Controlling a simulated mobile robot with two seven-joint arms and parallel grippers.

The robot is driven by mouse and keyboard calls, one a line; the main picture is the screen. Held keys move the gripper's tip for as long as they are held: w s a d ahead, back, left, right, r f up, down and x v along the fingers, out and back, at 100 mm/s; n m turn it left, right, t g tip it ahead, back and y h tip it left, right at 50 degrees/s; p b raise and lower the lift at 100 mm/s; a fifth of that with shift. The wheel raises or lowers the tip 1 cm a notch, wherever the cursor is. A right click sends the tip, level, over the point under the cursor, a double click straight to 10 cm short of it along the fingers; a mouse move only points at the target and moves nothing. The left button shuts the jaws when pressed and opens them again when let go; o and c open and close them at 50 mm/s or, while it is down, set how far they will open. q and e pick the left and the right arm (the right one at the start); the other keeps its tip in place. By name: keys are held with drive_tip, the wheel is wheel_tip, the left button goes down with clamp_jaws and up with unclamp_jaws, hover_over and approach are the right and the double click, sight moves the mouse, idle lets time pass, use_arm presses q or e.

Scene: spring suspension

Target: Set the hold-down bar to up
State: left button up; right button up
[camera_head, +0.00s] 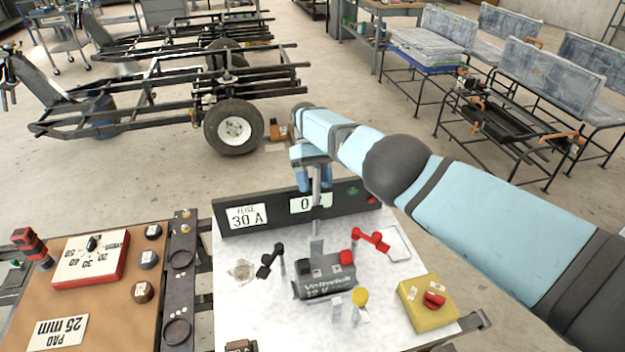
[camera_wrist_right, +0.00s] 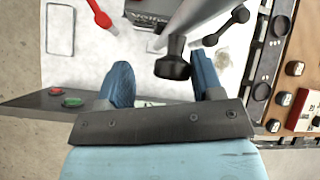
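The black battery (camera_head: 325,285) marked 12 V sits on the white tabletop (camera_head: 240,325); part of it shows at the top of the wrist view (camera_wrist_right: 148,12). A grey bar (camera_head: 317,190) stands roughly upright behind the battery, its upper end at my right gripper. In the wrist view the bar (camera_wrist_right: 192,38) ends in a black knob (camera_wrist_right: 172,68). My right gripper (camera_wrist_right: 165,82) is open. Its two blue fingers are on either side of the knob, with gaps visible. The gripper (camera_head: 313,178) partly hides the bar's top in the head view. My left gripper is not in view.
A dark panel (camera_head: 270,212) with labels stands along the table's back edge. Black (camera_head: 270,260) and red (camera_head: 370,240) clamps flank the battery. A yellow box (camera_head: 428,302) with a red knob stands at right. A brown panel (camera_head: 100,310) with dials is at left.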

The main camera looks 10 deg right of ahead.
use_arm(q)
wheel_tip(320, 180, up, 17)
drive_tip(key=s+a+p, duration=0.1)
drive_tip(key=p, duration=1.9)
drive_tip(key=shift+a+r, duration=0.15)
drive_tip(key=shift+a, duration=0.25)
use_arm(e)
wheel_tip(320, 180, up, 20)
drive_tip(key=shift+a+r, duration=0.15)
drive_tip(key=shift+a, duration=0.1)
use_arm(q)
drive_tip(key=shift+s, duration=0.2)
use_arm(e)
drive_tip(key=shift+s, duration=0.1)
